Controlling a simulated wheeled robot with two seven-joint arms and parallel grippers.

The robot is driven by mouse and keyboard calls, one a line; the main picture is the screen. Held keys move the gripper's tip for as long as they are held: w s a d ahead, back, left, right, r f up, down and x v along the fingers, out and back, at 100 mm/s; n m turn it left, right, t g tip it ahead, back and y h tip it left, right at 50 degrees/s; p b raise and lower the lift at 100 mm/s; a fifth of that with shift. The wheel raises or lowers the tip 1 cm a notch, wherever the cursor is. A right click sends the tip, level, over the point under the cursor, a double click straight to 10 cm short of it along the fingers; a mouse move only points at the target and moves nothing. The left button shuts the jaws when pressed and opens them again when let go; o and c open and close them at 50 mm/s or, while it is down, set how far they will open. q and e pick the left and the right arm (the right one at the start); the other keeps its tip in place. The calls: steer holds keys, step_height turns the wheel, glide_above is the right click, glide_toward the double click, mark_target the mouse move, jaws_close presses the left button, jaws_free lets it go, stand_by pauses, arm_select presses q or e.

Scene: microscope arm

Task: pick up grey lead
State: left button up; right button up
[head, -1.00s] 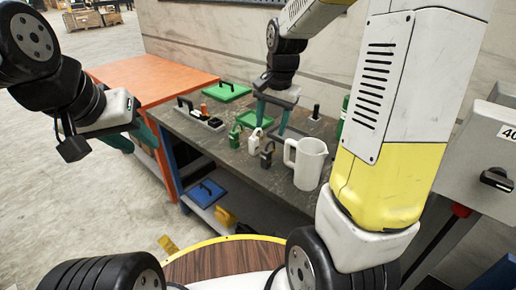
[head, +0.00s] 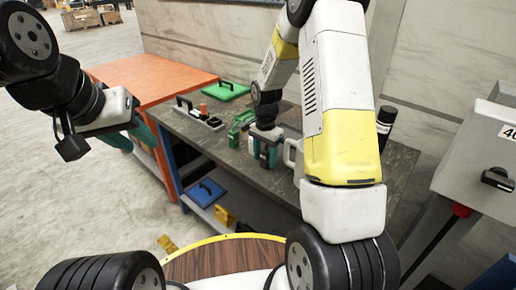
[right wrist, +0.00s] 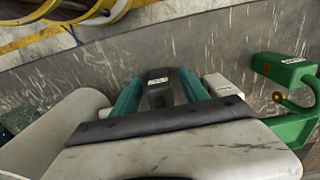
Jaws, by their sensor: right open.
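The grey lead (right wrist: 158,95), a dark grey block with a small white label, shows in the right wrist view between the two teal fingers of my right gripper (right wrist: 166,80). The fingers stand open on either side of it; I cannot tell whether they touch it. In the head view my right gripper (head: 267,157) points down at the bench and hides the grey lead. My left gripper (head: 133,138) is at the left, away from the bench objects, with its teal fingers apart and empty.
A white jug (head: 293,155) stands near my right gripper, partly hidden by my arm.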

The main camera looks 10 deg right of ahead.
steer(key=shift+f, duration=0.4)
steer(key=shift+c, duration=0.4)
jaws_close()
steer(key=shift+r, duration=0.15)
